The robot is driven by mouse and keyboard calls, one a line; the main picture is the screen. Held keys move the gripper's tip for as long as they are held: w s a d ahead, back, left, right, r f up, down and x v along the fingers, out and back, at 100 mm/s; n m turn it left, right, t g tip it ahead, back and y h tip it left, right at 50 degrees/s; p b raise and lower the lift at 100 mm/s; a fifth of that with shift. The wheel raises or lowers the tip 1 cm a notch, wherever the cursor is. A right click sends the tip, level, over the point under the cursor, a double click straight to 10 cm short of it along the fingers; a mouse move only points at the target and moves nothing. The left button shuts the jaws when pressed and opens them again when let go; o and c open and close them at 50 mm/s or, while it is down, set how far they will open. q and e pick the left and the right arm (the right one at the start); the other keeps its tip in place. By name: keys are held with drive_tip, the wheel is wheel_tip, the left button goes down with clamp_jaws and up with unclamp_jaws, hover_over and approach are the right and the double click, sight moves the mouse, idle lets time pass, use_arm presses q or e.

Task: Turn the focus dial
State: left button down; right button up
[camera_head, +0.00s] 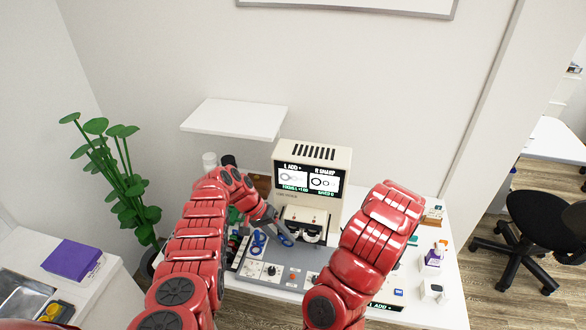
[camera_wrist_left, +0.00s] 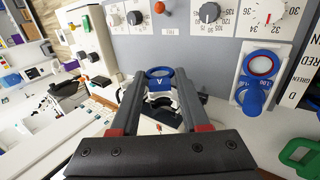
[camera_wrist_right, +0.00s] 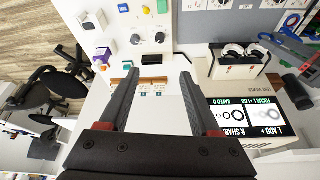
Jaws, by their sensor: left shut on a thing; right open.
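My left gripper (camera_head: 285,238) is over the grey control panel (camera_head: 250,277), in front of the viewer. In the left wrist view its fingers are shut on a blue ring-shaped lens (camera_wrist_left: 160,72). Dark grey dials (camera_wrist_left: 210,12) and a white numbered dial (camera_wrist_left: 268,10) sit on the panel ahead of it. I cannot read which one is the focus dial. The viewer's screen (camera_head: 310,181) reads "L ADD +" and "R SHARP", with "FOCUS L +1.00" below. My right gripper (camera_wrist_right: 160,80) is open and empty above the white table; my arm hides it in the head view.
A white shelf (camera_head: 235,118) juts out left of the viewer. A plant (camera_head: 125,185) stands further left, an office chair (camera_head: 540,225) at right.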

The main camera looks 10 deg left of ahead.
drive_tip(key=shift+f, duration=0.1)
drive_tip(key=w+a+f+n+t, duration=0.2)
drive_tip(key=f+t, duration=0.1)
drive_tip(key=f, duration=0.4)
drive_tip(key=w+a+f+n+t, duration=0.1)
drive_tip(key=w+a+f+t, duration=0.15)
drive_tip(key=f, duration=0.35)
drive_tip(key=s+d+f+m+t, duration=0.1)
drive_tip(key=s+f, duration=0.1)
drive_tip(key=s+d+f+m+t+h, duration=0.1)
drive_tip(key=s, duration=0.1)
drive_tip(key=s+d+f+m+t, duration=0.1)
drive_tip(key=s+d+f, duration=0.1)
drive_tip(key=s, duration=0.1)
drive_tip(key=shift+f+h, duration=0.3)
drive_tip(key=shift+w+d+t, duration=0.1)
drive_tip(key=shift+w+t, duration=0.1)
drive_tip(key=shift+t, duration=0.05)
drive_tip(key=x, duration=1)
drive_tip(key=shift+f, duration=0.25)
drive_tip(key=shift+w+d+f, duration=0.1)
drive_tip(key=shift+w+f, duration=0.05)
drive_tip(key=shift+w, duration=0.5)
